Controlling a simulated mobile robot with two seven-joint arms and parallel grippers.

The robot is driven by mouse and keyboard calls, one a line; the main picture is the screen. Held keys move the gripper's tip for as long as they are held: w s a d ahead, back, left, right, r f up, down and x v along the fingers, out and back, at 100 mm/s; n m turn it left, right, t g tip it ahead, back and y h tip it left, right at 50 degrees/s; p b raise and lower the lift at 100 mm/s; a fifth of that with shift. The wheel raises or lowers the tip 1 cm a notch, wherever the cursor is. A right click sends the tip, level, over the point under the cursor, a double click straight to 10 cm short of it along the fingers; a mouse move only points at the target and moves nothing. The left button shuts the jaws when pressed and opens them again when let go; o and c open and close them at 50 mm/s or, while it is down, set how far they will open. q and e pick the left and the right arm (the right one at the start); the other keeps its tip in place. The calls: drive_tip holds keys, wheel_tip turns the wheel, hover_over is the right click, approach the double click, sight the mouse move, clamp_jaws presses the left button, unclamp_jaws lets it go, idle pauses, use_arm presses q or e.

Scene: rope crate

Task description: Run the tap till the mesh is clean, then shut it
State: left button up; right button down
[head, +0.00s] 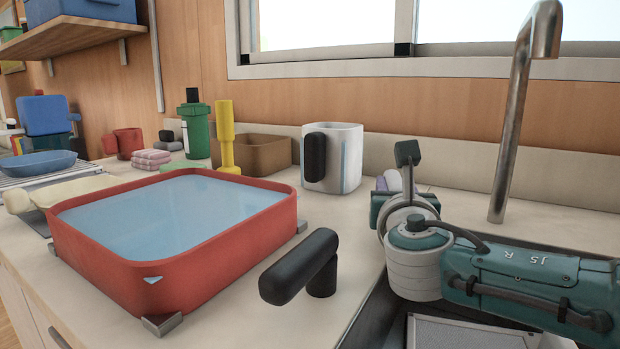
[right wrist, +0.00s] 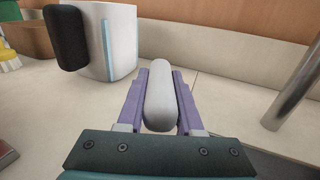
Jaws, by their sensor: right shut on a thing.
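The metal tap spout (head: 508,130) rises behind the sink at the right. No water shows below its mouth. It also shows at the right of the right wrist view (right wrist: 293,92). A pale mesh panel (head: 465,333) lies in the dark sink at the bottom right, partly hidden by my right arm. My right gripper (right wrist: 160,90) has its purple fingers shut on a pale grey rounded bar (right wrist: 160,92). What the bar is fixed to is hidden. In the head view this gripper (head: 393,180) is mostly hidden behind its wrist. My left gripper is not in view.
A red basin of water (head: 215,252) stands left on the counter. A black lever (head: 300,268) stands by the sink's left edge. A white mug (head: 345,160) with a black handle is close to my right gripper. Green and yellow bottles (head: 194,130) stand behind the basin.

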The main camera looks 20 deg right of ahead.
drive_tip(key=shift+w+a+m+g+h, duration=0.15)
drive_tip(key=shift+m+g+h, duration=0.25)
drive_tip(key=shift+m+h, duration=0.3)
drive_tip(key=shift+h, duration=0.3)
drive_tip(key=c, duration=0.6)
unclamp_jaws()
drive_tip(key=shift+o, duration=0.2)
drive_tip(key=shift+s+a+r, duration=0.1)
drive_tip(key=shift+s+a, duration=0.2)
drive_tip(key=shift+s, duration=0.1)
drive_tip(key=p+v, duration=0.3)
drive_tip(key=v, duration=0.4)
drive_tip(key=shift+s+a, duration=0.2)
drive_tip(key=shift+s, duration=0.1)
drive_tip(key=shift+s+a, duration=0.35)
drive_tip(key=shift+s, duration=0.15)
